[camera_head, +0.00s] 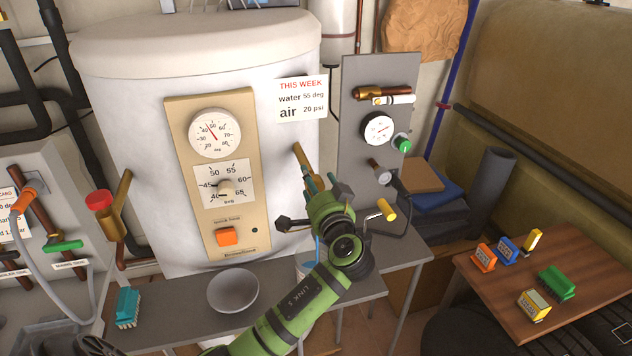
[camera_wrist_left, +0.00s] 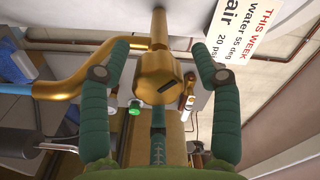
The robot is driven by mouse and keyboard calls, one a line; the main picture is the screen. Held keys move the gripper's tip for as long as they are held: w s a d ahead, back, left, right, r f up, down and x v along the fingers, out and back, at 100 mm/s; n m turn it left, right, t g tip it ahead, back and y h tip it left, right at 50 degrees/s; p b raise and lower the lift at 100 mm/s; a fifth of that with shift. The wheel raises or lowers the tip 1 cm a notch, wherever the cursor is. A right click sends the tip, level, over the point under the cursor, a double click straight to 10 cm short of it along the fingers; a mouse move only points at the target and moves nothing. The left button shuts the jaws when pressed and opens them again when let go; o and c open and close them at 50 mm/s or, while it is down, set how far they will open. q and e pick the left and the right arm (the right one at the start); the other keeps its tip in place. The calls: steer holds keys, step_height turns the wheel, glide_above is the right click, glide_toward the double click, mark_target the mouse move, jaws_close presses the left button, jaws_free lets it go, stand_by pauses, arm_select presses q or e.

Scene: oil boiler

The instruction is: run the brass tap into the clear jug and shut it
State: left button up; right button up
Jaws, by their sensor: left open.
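The brass tap (camera_head: 302,160) sticks out from the front of the white boiler, right of the dial panel. My left gripper (camera_head: 318,182) is at the tap. In the left wrist view its open fingers stand on either side of the round brass tap body (camera_wrist_left: 163,82), with visible gaps. The clear jug (camera_head: 304,262) stands on the grey bench below, mostly hidden behind my left arm. A thin blue streak (camera_head: 317,246), which looks like water, shows above the jug. How full the jug is cannot be told. My right gripper is not in view.
A grey bowl (camera_head: 233,290) and a teal brush-like block (camera_head: 127,308) stand on the bench (camera_head: 180,305) left of my arm. A yellow-ended handle (camera_head: 384,211) is close to the right. A wooden table (camera_head: 500,296) with several coloured blocks stands at right.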

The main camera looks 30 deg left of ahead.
arm_select(q)
steer(key=c, duration=1.1)
steer(key=shift+r, duration=0.15)
steer(key=shift+c, duration=0.2)
steer(key=shift+r+m+p, duration=0.1)
steer(key=shift+m+p, duration=0.5)
steer(key=shift+m, duration=0.2)
steer(key=m+p, duration=0.2)
steer(key=m, duration=0.1)
steer(key=shift+r, duration=0.1)
steer(key=m+p, duration=0.2)
steer(key=m, duration=0.1)
steer(key=shift+d+f+m+p, duration=0.1)
steer(key=shift+f+m+p, duration=0.1)
steer(key=shift+m+p, duration=0.7)
steer(key=shift+f+m, duration=0.1)
steer(key=shift+m, duration=0.2)
